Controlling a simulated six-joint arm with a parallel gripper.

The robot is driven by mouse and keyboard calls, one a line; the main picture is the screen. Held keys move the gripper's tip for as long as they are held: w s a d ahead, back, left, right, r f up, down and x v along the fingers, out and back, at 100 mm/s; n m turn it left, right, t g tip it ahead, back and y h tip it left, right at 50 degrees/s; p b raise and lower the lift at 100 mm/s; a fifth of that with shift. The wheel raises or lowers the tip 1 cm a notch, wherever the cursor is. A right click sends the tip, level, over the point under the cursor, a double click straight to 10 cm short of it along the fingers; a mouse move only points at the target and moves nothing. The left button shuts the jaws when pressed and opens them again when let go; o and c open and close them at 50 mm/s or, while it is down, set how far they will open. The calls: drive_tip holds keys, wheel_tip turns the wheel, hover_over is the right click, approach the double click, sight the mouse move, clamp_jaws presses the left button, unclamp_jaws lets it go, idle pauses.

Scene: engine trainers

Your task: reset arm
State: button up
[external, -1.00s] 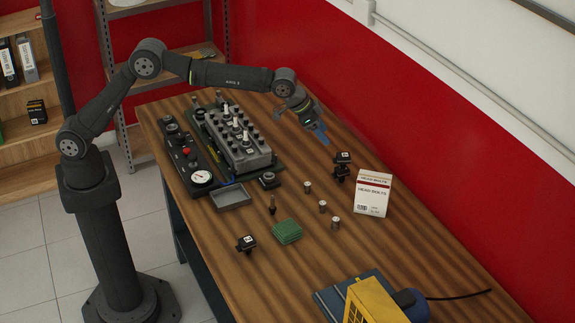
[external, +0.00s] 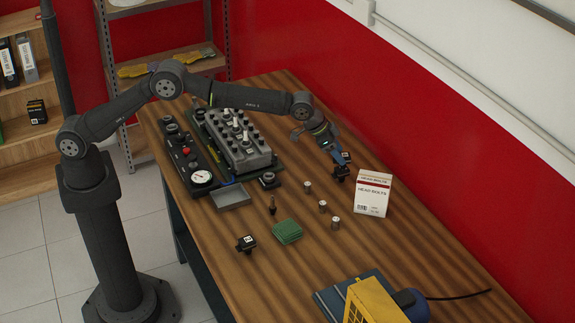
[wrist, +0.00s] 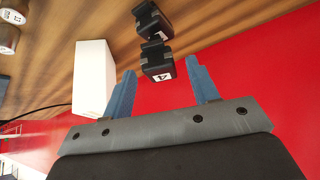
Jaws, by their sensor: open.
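My gripper (external: 337,155) hangs over the far side of the wooden bench, close above two small black blocks (external: 341,174). In the wrist view my gripper (wrist: 163,92) has its two blue fingers spread wide and nothing between them. The black blocks (wrist: 156,50) show just beyond the fingertips, one bearing a white label with a 4. I cannot tell whether a fingertip touches them. In the external view the fingers partly cover the upper block.
A white head-bolts box (external: 373,193) stands right of the blocks. Several small metal cylinders (external: 322,206), a green stack (external: 287,231) and another black block (external: 246,243) lie nearer. The engine trainer (external: 238,140) is at left. A red wall (external: 420,100) rises behind the bench.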

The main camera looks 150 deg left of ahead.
drive_tip(key=shift+x, duration=1.2)
drive_tip(key=shift+r, duration=1.45)
